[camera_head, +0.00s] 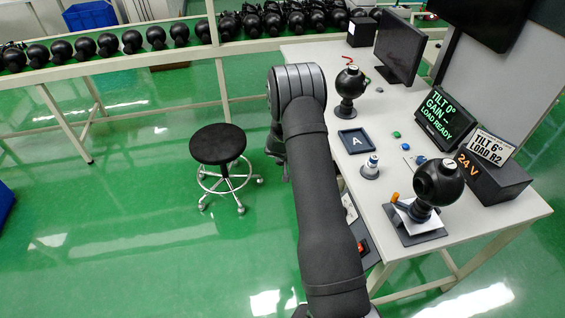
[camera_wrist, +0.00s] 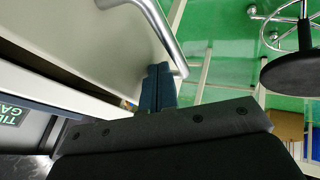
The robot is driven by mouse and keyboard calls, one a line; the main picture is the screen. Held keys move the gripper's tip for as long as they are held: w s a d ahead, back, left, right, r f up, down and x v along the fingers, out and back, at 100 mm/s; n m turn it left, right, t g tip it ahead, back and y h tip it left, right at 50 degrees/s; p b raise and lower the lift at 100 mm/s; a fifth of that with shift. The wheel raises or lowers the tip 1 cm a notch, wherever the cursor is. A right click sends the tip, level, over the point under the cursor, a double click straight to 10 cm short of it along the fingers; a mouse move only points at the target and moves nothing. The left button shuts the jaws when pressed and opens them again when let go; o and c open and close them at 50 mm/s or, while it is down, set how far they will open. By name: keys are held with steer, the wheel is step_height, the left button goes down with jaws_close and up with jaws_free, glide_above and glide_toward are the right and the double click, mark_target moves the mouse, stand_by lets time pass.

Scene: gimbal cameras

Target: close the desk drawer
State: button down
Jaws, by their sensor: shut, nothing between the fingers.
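The desk drawer is partly open. In the head view a strip of its inside (camera_head: 357,229) shows past my arm, below the desk's left edge, with a pale item and a red item in it. In the wrist view its pale front (camera_wrist: 112,52) carries a curved metal handle (camera_wrist: 160,32), and a dark gap lies between the front and the desk edge. My gripper (camera_wrist: 158,86) is shut and empty, its blue-grey fingertips close to the drawer front beside the handle's end. I cannot tell whether they touch. In the head view my arm hides most of the drawer.
The white desk (camera_head: 335,60) bears two black ball devices, a tray marked A (camera_head: 354,141), a monitor and lit displays. A black stool (camera_head: 218,144) stands left of my arm. Green floor around the stool is open.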

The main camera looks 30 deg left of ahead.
steer(key=w+d, duration=0.4)
steer(key=shift+w+d, duration=0.4)
